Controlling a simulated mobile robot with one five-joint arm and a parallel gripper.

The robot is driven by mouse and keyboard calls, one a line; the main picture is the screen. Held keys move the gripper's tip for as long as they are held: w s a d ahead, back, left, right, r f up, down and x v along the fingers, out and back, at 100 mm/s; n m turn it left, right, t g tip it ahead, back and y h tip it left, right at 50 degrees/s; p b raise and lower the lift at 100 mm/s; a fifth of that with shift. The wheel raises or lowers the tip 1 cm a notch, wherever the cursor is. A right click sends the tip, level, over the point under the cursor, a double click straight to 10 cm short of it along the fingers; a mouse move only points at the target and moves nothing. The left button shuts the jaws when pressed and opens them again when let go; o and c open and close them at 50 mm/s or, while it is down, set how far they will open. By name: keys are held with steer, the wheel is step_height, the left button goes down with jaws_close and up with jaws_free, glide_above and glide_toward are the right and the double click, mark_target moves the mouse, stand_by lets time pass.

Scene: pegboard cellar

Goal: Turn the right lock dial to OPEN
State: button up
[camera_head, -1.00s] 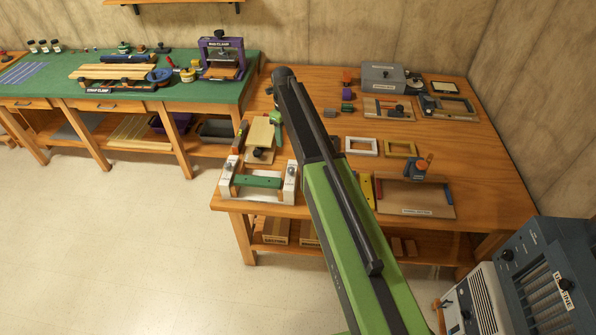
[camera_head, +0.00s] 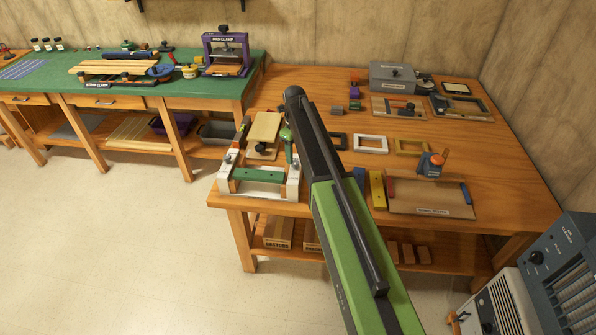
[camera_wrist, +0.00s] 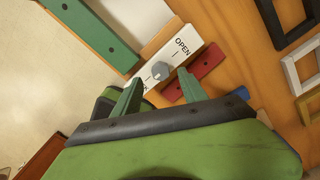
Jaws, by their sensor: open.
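The right lock dial (camera_wrist: 160,71) is a small grey round knob on a white block. The block carries the word OPEN (camera_wrist: 182,46) at its upper end; lettering at its lower end is partly hidden by a finger. I cannot tell which mark the knob points to. My gripper (camera_wrist: 158,79) is open, its two green fingers spread on either side of the dial in the wrist view; contact cannot be told. In the head view the right white block (camera_head: 293,182) ends a fixture with a green bar (camera_head: 258,174), and my gripper (camera_head: 292,157) is above that block.
A red drilled piece (camera_wrist: 204,62) lies beside the block. A dark frame (camera_wrist: 285,22) and a white frame (camera_head: 371,144) lie to the right. A pale board (camera_head: 264,132) is behind the fixture. The bench's front edge is close to the fixture.

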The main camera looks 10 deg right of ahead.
mark_target(295, 163)
step_height(295, 163, down, 4)
steer(key=shift+r+b, duration=0.15)
steer(key=shift+b, duration=0.9)
steer(key=shift+r, duration=0.1)
steer(key=shift+c, duration=0.4)
jaws_close()
steer(key=shift+d, duration=0.45)
steer(key=shift+a, duration=0.4)
